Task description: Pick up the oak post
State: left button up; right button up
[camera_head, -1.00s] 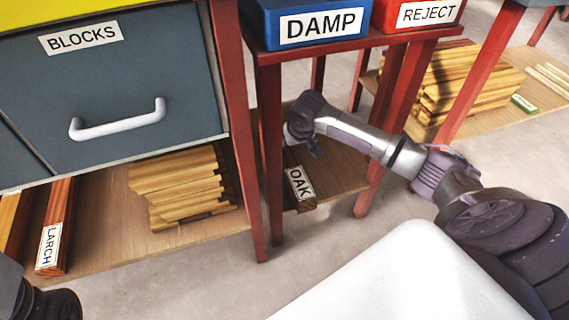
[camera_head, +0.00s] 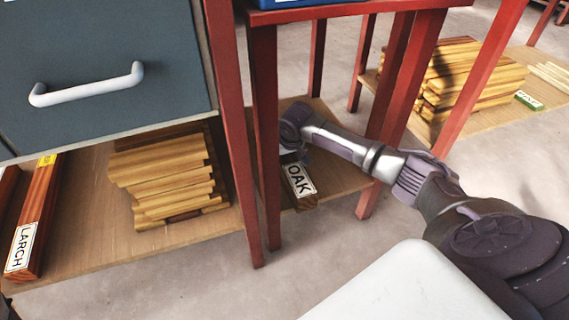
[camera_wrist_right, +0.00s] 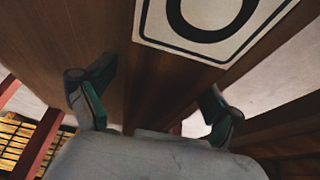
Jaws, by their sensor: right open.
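The oak post (camera_head: 303,184) is a brown wooden piece with a white "OAK" label on its end. It lies on the low shelf under the blue bin, label end toward me. My right gripper (camera_head: 296,156) is low over the post behind the label, its fingers partly hidden by my wrist. In the right wrist view the post (camera_wrist_right: 165,85) is close below, with part of the label's "O" showing. My open fingers (camera_wrist_right: 158,84) stand apart in front of the wood; I cannot tell whether they touch it. My left gripper is not in view.
Red table legs (camera_head: 265,140) stand close beside the post and my arm. A larch post (camera_head: 32,225) and a stack of pale wood (camera_head: 170,180) lie on the left shelf. Another wood pile (camera_head: 460,80) lies at the right. The grey drawer (camera_head: 100,60) is at upper left.

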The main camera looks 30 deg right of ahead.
jog(key=c, duration=1.7)
jog(key=shift+w+r, duration=0.1)
jog(key=shift+r, duration=0.05)
grip_shut()
jog(key=shift+r, duration=0.1)
